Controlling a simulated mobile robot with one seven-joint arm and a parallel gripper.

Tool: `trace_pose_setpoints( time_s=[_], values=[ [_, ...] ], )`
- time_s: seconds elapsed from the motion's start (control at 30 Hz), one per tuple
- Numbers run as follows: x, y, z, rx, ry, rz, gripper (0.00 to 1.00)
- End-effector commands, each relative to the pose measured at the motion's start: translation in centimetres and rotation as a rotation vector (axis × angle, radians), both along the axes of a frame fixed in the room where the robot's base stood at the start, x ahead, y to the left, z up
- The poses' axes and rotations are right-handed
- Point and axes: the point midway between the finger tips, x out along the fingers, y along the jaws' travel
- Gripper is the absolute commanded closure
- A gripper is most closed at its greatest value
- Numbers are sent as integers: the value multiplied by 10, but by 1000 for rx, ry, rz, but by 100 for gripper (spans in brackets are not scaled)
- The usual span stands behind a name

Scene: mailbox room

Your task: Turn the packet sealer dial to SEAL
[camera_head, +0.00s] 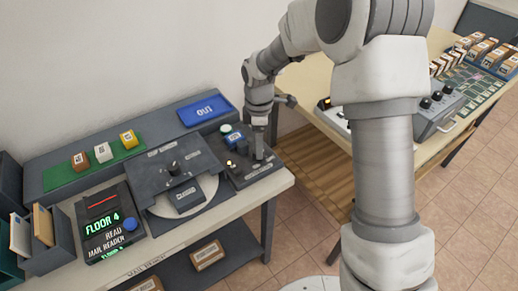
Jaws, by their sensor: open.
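A dark grey panel (262,172) sits at the right end of the white table. It carries a small lit yellow lamp, a blue item (235,142) and a green-and-white round part (226,128). My gripper (259,156) points down over the right part of this panel. Its fingers are small here, and whatever is between or under them is hidden. Small white labels sit around the knob, too small to read, so I cannot tell which device is the packet sealer.
A reader (104,226) showing "FLOOR 4" stands at the left. Behind are a green mat (62,177) with small boxes and a blue OUT tray (206,109). A second table at the right holds a grey console (438,112). Tiled floor lies between.

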Motion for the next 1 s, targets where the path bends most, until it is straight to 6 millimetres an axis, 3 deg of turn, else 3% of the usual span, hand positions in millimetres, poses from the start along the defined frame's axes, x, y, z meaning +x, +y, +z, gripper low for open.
trace_pose_setpoints(
  time_s=[0.2,0.53,0.93,1.0],
  values=[
    [1,0,-23,-1,0,-1,26],
    [1,0,-26,0,-1,-1,26],
    [1,0,-26,0,-1,0,96],
    [1,0,-26,0,-1,-1,100]
  ],
)
